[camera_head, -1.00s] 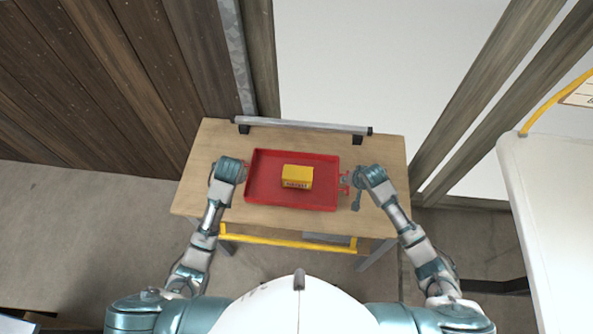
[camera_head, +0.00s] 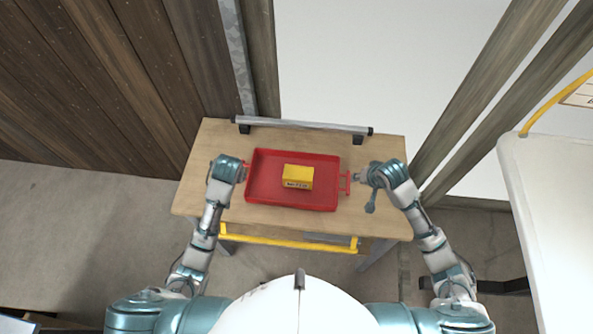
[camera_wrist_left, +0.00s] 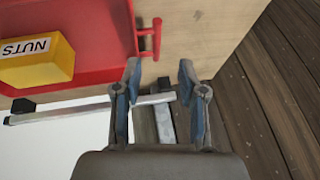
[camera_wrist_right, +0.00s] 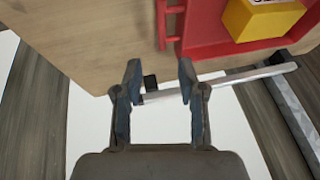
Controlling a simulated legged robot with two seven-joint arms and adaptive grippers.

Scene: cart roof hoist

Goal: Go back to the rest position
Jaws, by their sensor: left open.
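A red tray (camera_head: 262,193) lies on the wooden cart top (camera_head: 385,150), with a yellow box (camera_head: 298,177) in it. The left wrist view shows the box (camera_wrist_left: 35,62) labelled "NUTS". My left gripper (camera_head: 243,169) is at the tray's left end. In the left wrist view its fingers (camera_wrist_left: 158,82) are open and empty, with the red left handle (camera_wrist_left: 153,40) just beyond the tips. My right gripper (camera_head: 358,177) is just right of the tray's right handle (camera_head: 347,182). In the right wrist view its fingers (camera_wrist_right: 160,75) are open and empty, apart from the handle (camera_wrist_right: 163,25).
A grey bar (camera_head: 300,126) runs along the cart's far edge. A yellow bar (camera_head: 290,242) runs along the near side. A wooden plank wall (camera_head: 90,80) stands at left, and a white panel with a rounded edge (camera_head: 550,220) at right.

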